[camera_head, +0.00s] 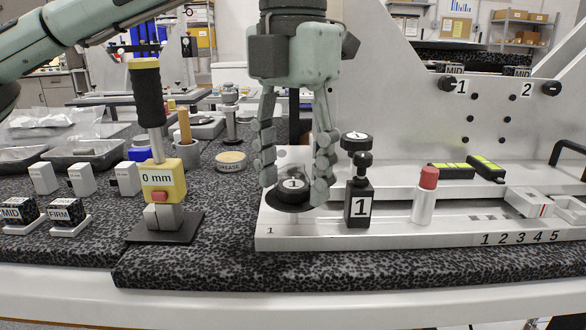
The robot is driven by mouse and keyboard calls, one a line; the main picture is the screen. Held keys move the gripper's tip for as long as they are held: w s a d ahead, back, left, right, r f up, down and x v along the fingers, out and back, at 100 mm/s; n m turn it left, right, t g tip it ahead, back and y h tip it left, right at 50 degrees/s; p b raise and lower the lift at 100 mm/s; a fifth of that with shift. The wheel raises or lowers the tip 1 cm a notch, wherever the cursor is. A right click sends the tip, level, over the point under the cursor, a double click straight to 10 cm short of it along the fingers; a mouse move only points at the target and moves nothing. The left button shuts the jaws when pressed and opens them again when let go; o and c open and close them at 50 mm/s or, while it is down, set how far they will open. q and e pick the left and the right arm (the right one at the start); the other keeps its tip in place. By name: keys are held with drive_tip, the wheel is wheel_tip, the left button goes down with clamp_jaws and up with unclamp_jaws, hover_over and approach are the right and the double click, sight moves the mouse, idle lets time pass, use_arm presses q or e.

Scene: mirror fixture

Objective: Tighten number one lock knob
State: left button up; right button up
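A low round black knob marked 1 (293,187) sits on a dark round base at the left end of the light metal fixture (400,238). My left gripper (294,190) points straight down over it, its fingers apart, one on each side of the knob. I cannot tell whether the fingers touch the knob. A second black knob marked 1 (356,141) stands on a black post block (360,206) just right of the gripper. Black knobs beside the numbers 1 (447,83) and 2 (551,88) are on the upright plate. My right gripper is not in view.
A red-topped white cylinder (425,193) stands on the fixture to the right. A yellow gauge reading 0 mm (163,182) with a tall black handle stands left of the gripper. A grease tin (230,161), trays and MID and FIRM blocks lie farther left.

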sight(293, 184)
use_arm(q)
wheel_tip(293, 184, up, 12)
idle(0.7)
